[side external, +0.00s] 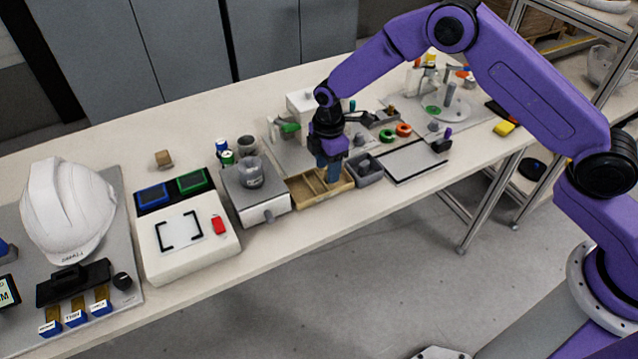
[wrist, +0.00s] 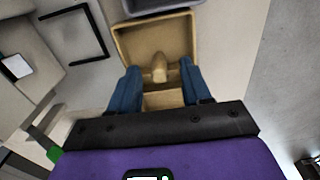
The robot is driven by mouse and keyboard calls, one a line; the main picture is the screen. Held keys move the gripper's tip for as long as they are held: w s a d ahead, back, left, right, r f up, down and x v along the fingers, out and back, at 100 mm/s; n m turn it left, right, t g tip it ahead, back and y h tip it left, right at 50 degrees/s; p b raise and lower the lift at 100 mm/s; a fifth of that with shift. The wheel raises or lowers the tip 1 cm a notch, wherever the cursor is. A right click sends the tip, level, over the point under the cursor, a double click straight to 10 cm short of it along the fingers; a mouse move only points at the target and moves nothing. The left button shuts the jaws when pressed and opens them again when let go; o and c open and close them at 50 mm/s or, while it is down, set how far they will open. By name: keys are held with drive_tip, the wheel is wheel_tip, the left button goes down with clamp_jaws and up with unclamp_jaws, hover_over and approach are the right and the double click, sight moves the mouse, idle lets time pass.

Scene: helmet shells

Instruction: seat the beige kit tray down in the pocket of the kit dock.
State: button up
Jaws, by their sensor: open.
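The beige kit tray (side external: 303,193) is a shallow, divided open box near the front edge of the bench. In the wrist view the tray (wrist: 123,45) lies straight ahead, with a rounded beige knob (wrist: 160,70) standing in it. My gripper (side external: 330,180) points down over the tray's right part. In the wrist view my gripper's blue fingers (wrist: 160,85) are apart, one on each side of the knob, with gaps visible. I cannot tell which surface is the kit dock, and its pocket is not clearly visible.
A grey divided bin (side external: 369,171) stands close to the tray's right. A pale dark-edged plate (side external: 415,162) lies farther right. A black corner outline (wrist: 103,30) marks a pale surface. Floor lies beyond the front edge.

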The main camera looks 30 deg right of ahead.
drive_tip(key=shift+f, duration=0.6)
clamp_jaws()
drive_tip(key=shift+r, duration=0.15)
